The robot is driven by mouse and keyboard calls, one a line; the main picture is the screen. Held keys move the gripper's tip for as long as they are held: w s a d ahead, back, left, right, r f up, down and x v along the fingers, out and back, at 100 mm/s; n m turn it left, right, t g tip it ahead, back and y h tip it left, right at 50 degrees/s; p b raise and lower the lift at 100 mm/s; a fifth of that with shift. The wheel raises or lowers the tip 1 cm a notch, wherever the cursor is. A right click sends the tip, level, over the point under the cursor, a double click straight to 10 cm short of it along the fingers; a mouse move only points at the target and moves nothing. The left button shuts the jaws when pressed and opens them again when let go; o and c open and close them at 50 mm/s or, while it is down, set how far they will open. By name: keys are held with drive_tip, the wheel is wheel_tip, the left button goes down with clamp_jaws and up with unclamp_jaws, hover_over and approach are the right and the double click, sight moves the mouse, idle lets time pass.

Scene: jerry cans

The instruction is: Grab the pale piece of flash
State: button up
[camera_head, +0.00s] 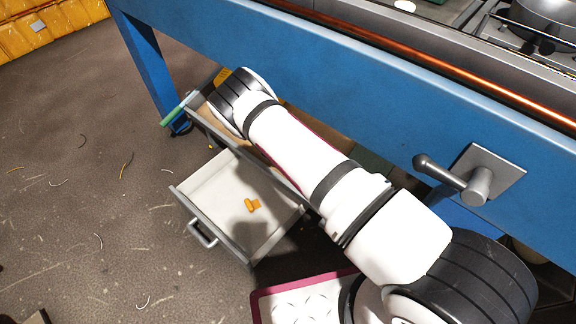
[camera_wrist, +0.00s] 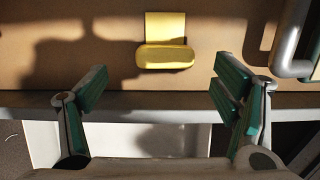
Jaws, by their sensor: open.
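A pale yellow piece (camera_wrist: 165,55), with a flat upright part and a thicker rounded lower edge, lies on a brown surface in the wrist view. My gripper (camera_wrist: 162,88) is open, its green-padded fingers spread wide to either side and below the piece, with nothing between them. My arm hides most of the gripper there. An orange piece (camera_head: 252,205) lies in an open white drawer (camera_head: 208,190).
The brown surface (camera_wrist: 115,70) has a grey edge (camera_wrist: 150,99) crossing below the piece. A grey bar (camera_wrist: 290,40) stands at the right. The blue bench (camera_head: 330,60) runs above my arm. A lever (camera_head: 440,172) sticks out from it. The floor at left is littered with thin scraps.

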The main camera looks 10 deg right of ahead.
drive_tip(key=shift+d+b+x, duration=0.25)
drive_tip(key=shift+b+x, duration=0.2)
drive_tip(key=shift+x, duration=0.9)
drive_tip(key=shift+d+b+x, duration=0.2)
drive_tip(key=shift+b+x, duration=0.25)
drive_tip(key=shift+x, duration=0.95)
drive_tip(key=shift+r, duration=0.2)
drive_tip(key=shift+c, duration=0.3)
drive_tip(key=c, duration=1)
